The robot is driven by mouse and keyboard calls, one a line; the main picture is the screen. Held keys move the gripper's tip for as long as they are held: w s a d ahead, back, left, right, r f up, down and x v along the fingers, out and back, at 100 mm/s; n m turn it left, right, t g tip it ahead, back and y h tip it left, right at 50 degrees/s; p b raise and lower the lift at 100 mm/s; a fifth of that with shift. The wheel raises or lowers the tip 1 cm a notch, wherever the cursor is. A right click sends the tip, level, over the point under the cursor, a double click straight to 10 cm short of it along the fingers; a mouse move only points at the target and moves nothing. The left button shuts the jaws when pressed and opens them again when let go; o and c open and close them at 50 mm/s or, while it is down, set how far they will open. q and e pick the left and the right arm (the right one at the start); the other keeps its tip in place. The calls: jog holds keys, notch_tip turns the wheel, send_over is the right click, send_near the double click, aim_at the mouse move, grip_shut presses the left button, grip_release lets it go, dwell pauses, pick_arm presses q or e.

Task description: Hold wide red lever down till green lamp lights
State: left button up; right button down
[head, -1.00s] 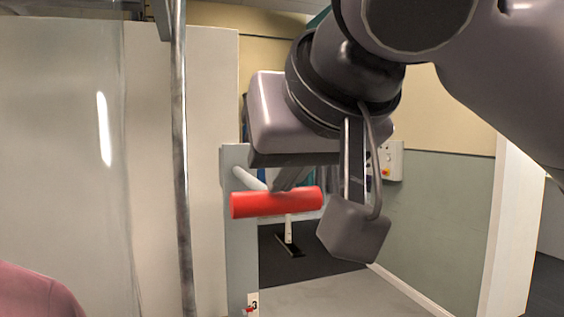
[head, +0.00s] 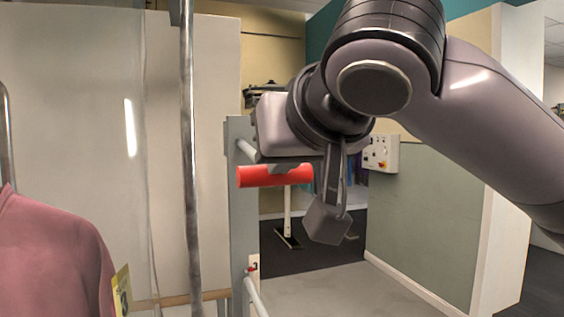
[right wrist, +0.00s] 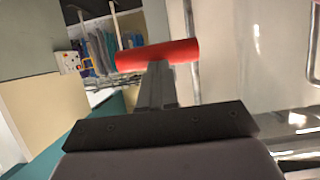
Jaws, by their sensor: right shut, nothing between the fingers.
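The wide red lever (head: 256,177) is a red cylinder on a short pale arm beside a grey post (head: 241,215). My right gripper (head: 290,165) is just above and at the lever in the head view, its fingers mostly hidden by its own body. In the right wrist view its shut, empty fingers (right wrist: 157,72) reach up to the middle of the red bar (right wrist: 185,52); I cannot tell whether they press on it. I cannot make out a green lamp, lit or unlit. My left gripper is out of view.
A vertical metal pole (head: 188,200) stands left of the post, with a pink garment (head: 50,255) at lower left. A control box (head: 381,153) with a red button hangs on the wall at right. The floor behind the post is partly open.

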aim_at(283, 184)
jog(key=f+b, duration=0.3)
jog(key=shift+w+f+t, duration=0.1)
jog(key=shift+w+t, duration=0.1)
jog(key=shift+t, duration=0.2)
notch_tip(283, 184, down, 7)
jog(key=w+t+b, duration=0.1)
jog(key=b, duration=0.6)
jog(key=shift+w+a+r, duration=0.2)
jog(key=shift+w, duration=0.1)
jog(key=shift+f+y, duration=0.1)
jog(key=shift+y, duration=0.2)
dwell(0.5)
